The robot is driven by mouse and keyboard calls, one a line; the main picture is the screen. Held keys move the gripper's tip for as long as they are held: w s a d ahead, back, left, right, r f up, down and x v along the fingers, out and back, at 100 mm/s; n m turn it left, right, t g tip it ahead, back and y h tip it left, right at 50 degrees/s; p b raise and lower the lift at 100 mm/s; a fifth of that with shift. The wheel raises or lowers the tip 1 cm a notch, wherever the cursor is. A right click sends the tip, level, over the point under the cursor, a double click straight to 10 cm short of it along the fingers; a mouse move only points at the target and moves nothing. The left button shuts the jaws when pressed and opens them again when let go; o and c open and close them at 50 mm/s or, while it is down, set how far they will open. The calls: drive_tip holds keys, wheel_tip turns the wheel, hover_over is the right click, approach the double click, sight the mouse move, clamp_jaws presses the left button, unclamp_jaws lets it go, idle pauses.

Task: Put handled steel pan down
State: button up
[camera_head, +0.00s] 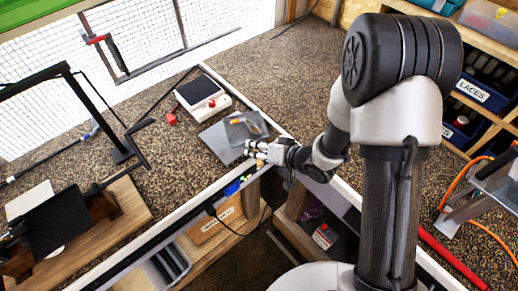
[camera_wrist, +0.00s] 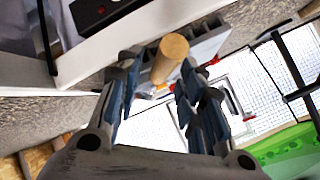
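The handled steel pan (camera_wrist: 208,42) is grey with a round tan wooden handle (camera_wrist: 170,58). In the wrist view the handle lies between my gripper's fingertips (camera_wrist: 160,75), which close in on both sides of it. In the head view my gripper (camera_head: 257,151) is at the near edge of the bench, beside grey flat shapes (camera_head: 218,143). I cannot tell there which of these is the pan, or whether it touches the bench. My fingers partly hide the handle and the pan's near side.
A black metal frame (camera_head: 117,150) and a wooden board (camera_head: 95,240) lie farther left. Speckled bench top (camera_head: 270,75) is clear at the back.

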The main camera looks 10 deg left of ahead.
drive_tip(key=shift+r, duration=0.25)
drive_tip(key=s+d+r+m+t+h+p, duration=0.15)
drive_tip(key=d+r+h, duration=0.25)
drive_tip(key=d+r, duration=0.7)
drive_tip(key=s+d+r+t+h+p, duration=0.15)
drive_tip(key=d+r+h, duration=0.35)
drive_tip(key=d+r, duration=0.55)
drive_tip(key=s+d+r+m+g+h, duration=0.15)
drive_tip(key=s+d+r, duration=0.3)
drive_tip(key=s, duration=0.55)
drive_tip(key=s+a+r+g+y, duration=0.1)
drive_tip(key=s+a+r+g, duration=0.1)
drive_tip(key=s, duration=0.8)
drive_tip(key=shift+s+a+g+p, duration=0.25)
drive_tip(key=shift+a+g+p, duration=0.15)
drive_tip(key=shift+a, duration=0.75)
drive_tip(key=shift+r+y, duration=0.1)
drive_tip(key=shift+y, duration=0.15)
